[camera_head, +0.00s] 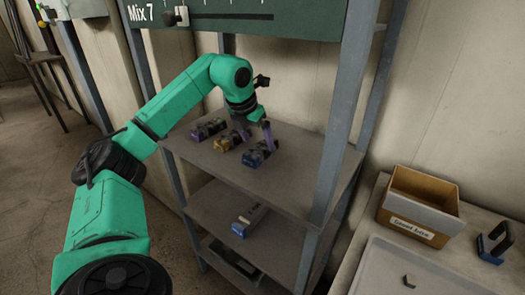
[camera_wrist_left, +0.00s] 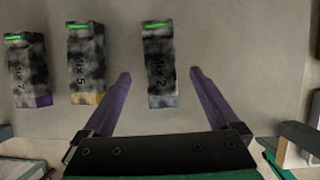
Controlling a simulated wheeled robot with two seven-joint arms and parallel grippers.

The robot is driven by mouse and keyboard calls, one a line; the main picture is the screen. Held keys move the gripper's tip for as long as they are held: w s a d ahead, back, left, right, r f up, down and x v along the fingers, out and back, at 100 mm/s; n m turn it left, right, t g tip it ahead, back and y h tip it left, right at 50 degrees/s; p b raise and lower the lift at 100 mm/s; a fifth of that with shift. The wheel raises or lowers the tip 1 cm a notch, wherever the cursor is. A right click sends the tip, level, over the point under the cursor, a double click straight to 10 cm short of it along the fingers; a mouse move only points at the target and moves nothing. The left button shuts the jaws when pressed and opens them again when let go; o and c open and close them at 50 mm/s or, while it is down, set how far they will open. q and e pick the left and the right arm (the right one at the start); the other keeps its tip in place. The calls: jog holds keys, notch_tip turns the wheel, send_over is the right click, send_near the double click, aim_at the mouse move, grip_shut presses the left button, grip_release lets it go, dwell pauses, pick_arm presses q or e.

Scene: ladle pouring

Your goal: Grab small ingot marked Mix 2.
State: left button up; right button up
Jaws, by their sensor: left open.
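The Mix 2 ingot (camera_wrist_left: 160,62) is a small dark, mottled block with a green strip at its far end and a grey-blue near end. In the head view it is the nearest ingot (camera_head: 255,158) on the upper shelf (camera_head: 280,185). My left gripper (camera_head: 257,140) reaches down over that shelf. In the left wrist view the two purple fingers of the left gripper (camera_wrist_left: 160,74) are open, one on each side of the Mix 2 ingot, with a gap at both sides. How high the fingertips are above the shelf is hard to tell. My right gripper is out of view.
The Mix 5 ingot (camera_wrist_left: 86,65) and Mix 7 ingot (camera_wrist_left: 28,70) lie left of Mix 2 in the wrist view. A shelf post (camera_head: 338,120) stands right. Another block (camera_head: 250,218) lies on the lower shelf. A cardboard box (camera_head: 420,205) stands on a side table.

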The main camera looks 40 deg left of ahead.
aim_at(261, 147)
pick_arm(q)
jog(key=x, duration=0.3)
jog(key=shift+w+f, duration=0.2)
jog(key=shift+w, duration=0.05)
jog(key=shift+s+r, duration=0.1)
jog(key=shift+c, duration=0.9)
grip_shut()
jog(key=shift+r, duration=0.1)
